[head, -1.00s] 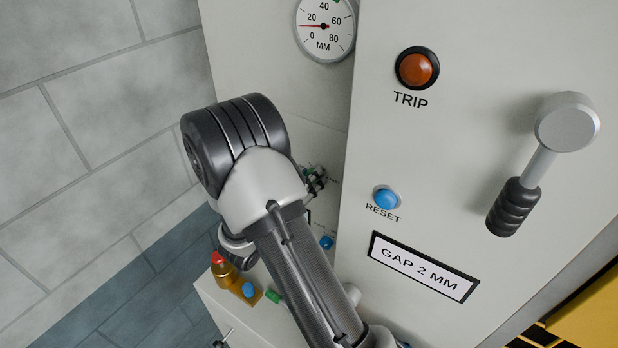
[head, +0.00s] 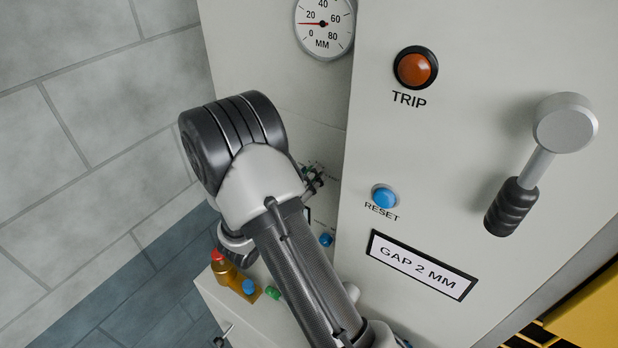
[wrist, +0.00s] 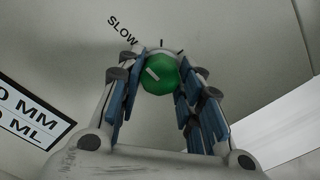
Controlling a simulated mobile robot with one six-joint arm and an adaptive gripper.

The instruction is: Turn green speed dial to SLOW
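The green speed dial (wrist: 160,74) is on the pale panel in the wrist view. Its short white mark slants to the upper left, on the side of the word SLOW (wrist: 122,30). My gripper (wrist: 160,80) has its blue-padded fingers on the left and right of the dial. The dial fills the gap between the fingertips, and the pads appear to touch its sides. In the head view my gripper (head: 314,181) is at the recessed panel, mostly behind my arm, and the dial is largely hidden there.
The raised front panel holds the orange TRIP button (head: 415,68), the blue RESET button (head: 384,196), the GAP 2 MM sign (head: 422,265) and a lever (head: 530,180). A gauge (head: 323,25) is above. A lower ledge carries a yellow, red-topped item (head: 226,270).

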